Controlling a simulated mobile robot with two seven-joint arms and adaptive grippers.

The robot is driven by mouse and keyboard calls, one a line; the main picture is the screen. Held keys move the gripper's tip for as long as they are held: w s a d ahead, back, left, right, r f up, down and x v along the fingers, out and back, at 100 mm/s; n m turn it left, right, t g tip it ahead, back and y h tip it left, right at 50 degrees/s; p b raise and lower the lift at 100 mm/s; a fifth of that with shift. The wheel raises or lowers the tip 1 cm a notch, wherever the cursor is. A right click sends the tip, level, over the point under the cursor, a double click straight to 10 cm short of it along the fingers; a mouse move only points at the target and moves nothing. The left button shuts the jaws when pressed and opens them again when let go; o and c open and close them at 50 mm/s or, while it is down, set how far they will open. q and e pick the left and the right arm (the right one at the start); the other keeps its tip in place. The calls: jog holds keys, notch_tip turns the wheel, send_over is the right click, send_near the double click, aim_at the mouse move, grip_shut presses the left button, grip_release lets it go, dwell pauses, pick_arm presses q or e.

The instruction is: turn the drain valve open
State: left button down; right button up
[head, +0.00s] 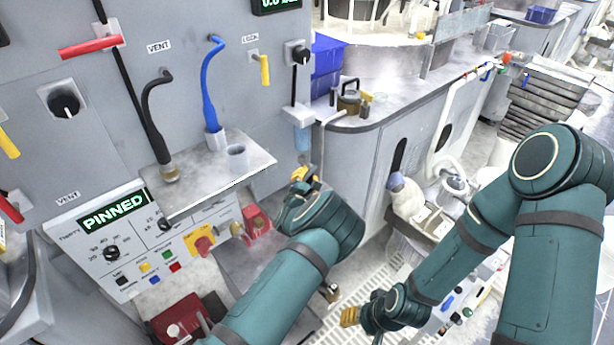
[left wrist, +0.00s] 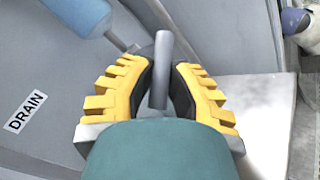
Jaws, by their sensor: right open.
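The drain valve handle is a grey rod (left wrist: 160,72) in the left wrist view, to the right of a DRAIN label (left wrist: 25,111) on the grey panel. My left gripper (left wrist: 162,80) has its yellow fingers on either side of this rod, with the dark inner pads close against it. It appears shut on the rod. In the head view my left gripper (head: 304,178) is below the light blue cylinder (head: 302,138), and the handle is hard to make out there. My right gripper (head: 350,316) is at the bottom, open and away from the valve.
A metal shelf (head: 215,185) with cups and hoses juts out left of my left gripper. A grey cabinet (head: 365,160) with a rounded worktop stands close on the right. A red box (head: 257,222) sits below the shelf. A slatted floor (head: 375,280) lies between my arms.

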dwell(0.3)
pick_arm(q)
jog(key=shift+f+b, duration=0.15)
jog(key=shift+b, duration=0.15)
jog(key=n+t+b, duration=0.2)
jog(key=b, duration=0.1)
jog(key=f+t+b, duration=0.1)
jog(key=shift+w+d+n+t, duration=0.3)
jog(key=shift+n, duration=0.1)
jog(key=shift+w+r+n+t+y+b, duration=0.1)
jog(key=shift+n+t+y+b, duration=0.35)
jog(key=shift+n+b, duration=0.35)
jog(key=c, duration=0.9)
grip_release()
